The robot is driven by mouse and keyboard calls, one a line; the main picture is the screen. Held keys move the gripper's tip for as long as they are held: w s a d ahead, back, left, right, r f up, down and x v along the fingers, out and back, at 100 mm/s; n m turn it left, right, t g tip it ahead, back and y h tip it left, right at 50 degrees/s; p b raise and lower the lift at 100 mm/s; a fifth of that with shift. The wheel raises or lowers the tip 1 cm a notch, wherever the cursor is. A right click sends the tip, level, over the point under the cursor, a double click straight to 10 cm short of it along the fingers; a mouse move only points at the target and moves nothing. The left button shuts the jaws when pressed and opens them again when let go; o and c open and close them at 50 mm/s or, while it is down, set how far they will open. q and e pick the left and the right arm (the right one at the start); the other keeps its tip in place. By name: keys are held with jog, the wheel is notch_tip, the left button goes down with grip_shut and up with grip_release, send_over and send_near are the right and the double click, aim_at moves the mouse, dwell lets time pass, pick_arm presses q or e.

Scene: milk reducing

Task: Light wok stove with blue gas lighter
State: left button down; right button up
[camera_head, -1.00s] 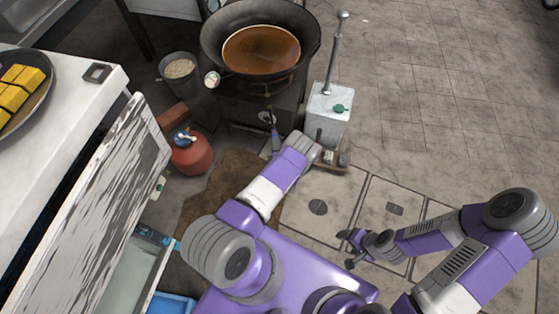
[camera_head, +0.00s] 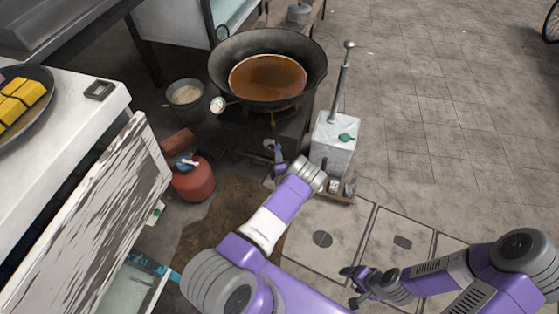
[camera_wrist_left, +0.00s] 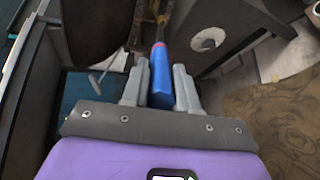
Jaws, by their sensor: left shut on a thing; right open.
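The wok (camera_head: 310,68) with brown liquid sits on the dark wok stove (camera_head: 296,122) at the top middle of the head view. My left gripper (camera_head: 274,150) is low in front of the stove. In the left wrist view my left gripper (camera_wrist_left: 160,88) is shut on the blue gas lighter (camera_wrist_left: 162,75), whose reddish far end points away toward the stove's underside. The lighter is too small to make out in the head view. My right gripper (camera_head: 352,285) is open and empty above the floor tiles. No flame can be made out.
A metal box with a post (camera_head: 333,140) stands right of the stove. A red gas cylinder (camera_head: 194,180) and a grey bucket (camera_head: 185,95) stand to the left. A white counter (camera_head: 95,110) with an open panel fills the left side. The tiled floor at right is clear.

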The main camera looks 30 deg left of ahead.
pick_arm(q)
jog(key=shift+w+a, duration=0.2)
jog(key=shift+w, duration=0.05)
dwell(0.3)
jog(key=shift+w+r+b, duration=0.1)
jog(key=shift+b, duration=0.25)
dwell(0.5)
jog(key=shift+s+d, duration=0.2)
jog(key=shift+s, duration=0.15)
jog(key=f+p+v, duration=0.2)
jog(key=p+v, duration=0.2)
jog(key=v, duration=0.5)
jog(key=shift+s+f, duration=0.2)
jog(key=shift+s, duration=0.05)
jog(key=shift+d, duration=0.1)
